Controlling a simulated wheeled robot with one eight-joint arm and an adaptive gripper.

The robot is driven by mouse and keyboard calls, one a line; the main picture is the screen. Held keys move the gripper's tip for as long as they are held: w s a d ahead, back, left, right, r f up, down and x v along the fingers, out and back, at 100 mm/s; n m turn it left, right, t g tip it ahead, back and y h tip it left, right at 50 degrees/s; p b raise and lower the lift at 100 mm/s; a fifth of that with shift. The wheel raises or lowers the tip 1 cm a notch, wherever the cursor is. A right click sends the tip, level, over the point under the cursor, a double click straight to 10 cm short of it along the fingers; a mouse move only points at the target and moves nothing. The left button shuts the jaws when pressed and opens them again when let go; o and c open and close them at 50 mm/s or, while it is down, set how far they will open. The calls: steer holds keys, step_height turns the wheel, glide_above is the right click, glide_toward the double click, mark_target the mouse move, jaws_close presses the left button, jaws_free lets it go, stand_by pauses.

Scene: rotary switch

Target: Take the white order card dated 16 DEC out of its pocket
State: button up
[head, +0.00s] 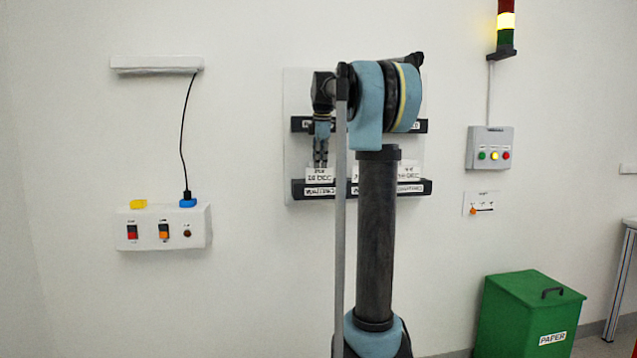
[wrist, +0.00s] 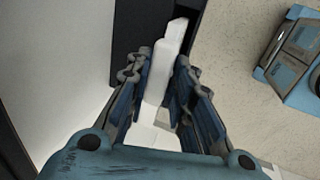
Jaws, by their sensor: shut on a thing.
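My gripper (head: 320,163) points down in front of the wall board, its fingers shut on a white card (head: 320,176). The card stands at the left of the lower dark pocket rail (head: 298,188). Its lettering is small; it ends in DEC and the number looks like 28, but I cannot read it surely. In the wrist view the white card (wrist: 160,75) is between the two fingers (wrist: 164,70). Other white cards (head: 409,172) stand farther right in the lower rail, one reading DEC with an unclear number. My arm hides the middle of the board.
An upper dark rail (head: 299,124) crosses the board (head: 294,90). A switch box (head: 163,228) with a black cord is at left. A button box (head: 490,147) and signal tower (head: 506,22) are at right. A green paper bin (head: 525,315) stands on the floor.

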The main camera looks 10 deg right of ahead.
steer(key=shift+r, duration=0.15)
steer(key=shift+c, duration=0.8)
steer(key=shift+r, duration=3.25)
jaws_close()
steer(key=shift+s, duration=0.1)
steer(key=s, duration=0.6)
steer(key=shift+s, duration=0.4)
